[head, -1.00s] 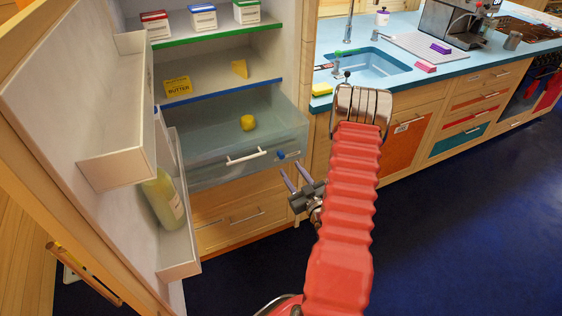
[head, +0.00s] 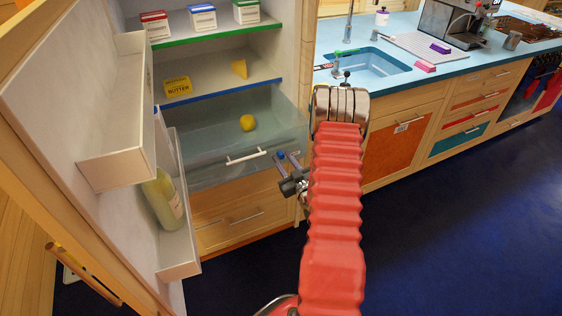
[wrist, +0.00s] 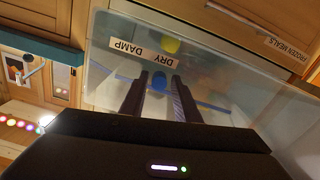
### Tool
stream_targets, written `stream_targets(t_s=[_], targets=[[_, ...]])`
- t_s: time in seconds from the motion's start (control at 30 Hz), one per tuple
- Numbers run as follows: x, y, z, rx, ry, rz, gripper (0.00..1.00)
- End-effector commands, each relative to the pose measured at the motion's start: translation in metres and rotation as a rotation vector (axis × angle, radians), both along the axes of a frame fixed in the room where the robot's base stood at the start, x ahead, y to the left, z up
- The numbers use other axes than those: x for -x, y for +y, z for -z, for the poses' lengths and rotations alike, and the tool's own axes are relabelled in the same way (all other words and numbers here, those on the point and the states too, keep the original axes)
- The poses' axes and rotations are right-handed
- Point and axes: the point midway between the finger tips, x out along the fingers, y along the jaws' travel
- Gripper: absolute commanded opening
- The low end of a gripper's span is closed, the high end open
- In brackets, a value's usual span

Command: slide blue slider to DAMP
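The blue slider (wrist: 159,81) is a round knob on a thin blue track on the front of the clear fridge drawer (wrist: 100,75). In the wrist view its label is upside down, with DAMP (wrist: 127,47) on the left and DRY (wrist: 162,60) on the right; the knob is nearer DRY. My gripper (wrist: 158,88) is open, one finger on each side of the knob, with visible gaps; contact is not clear. In the head view my gripper (head: 288,158) is at the drawer's right front, with the knob (head: 281,155) at its fingertips.
A white handle (head: 246,156) is left of the slider. A yellow fruit (head: 248,122) lies in the drawer. The open fridge door with a bottle (head: 164,198) is on the left. A counter with a sink (head: 365,65) is on the right. The blue floor is clear.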

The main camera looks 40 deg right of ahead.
Motion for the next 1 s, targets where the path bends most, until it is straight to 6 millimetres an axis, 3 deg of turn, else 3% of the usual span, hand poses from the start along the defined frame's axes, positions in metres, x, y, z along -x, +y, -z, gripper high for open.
stream_targets(t_s=[0.4,1.0], targets=[[-0.0001,0.0007,-0.0001,0.0,0.0,-0.002,0.0],[-0.0034,0.0008,0.0005,-0.001,0.0,-0.017,0.0]])
